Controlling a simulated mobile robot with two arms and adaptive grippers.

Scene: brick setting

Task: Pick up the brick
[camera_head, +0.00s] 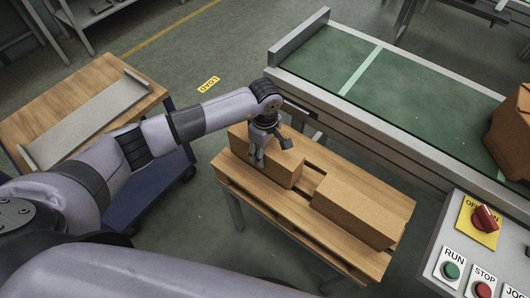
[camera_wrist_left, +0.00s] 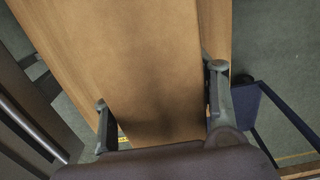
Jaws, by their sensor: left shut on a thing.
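Two brown box-like bricks lie on a slatted wooden table in the head view. My left gripper (camera_head: 260,154) is over the far-left brick (camera_head: 281,174), with its fingers reaching down its sides. In the left wrist view, the gripper (camera_wrist_left: 160,88) has one finger on each side of this brick (camera_wrist_left: 150,45), and it is shut on it. I cannot tell whether the brick is clear of the table. The second brick (camera_head: 357,208) lies to the right, apart from the gripper. My right gripper is not in view.
The slatted table (camera_head: 316,255) stands beside a green conveyor (camera_head: 400,100) with a raised metal side. A control panel (camera_head: 453,240) is at the lower right, and a brown box (camera_head: 512,135) sits on the conveyor. A wooden-topped cart (camera_head: 85,85) stands at the left.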

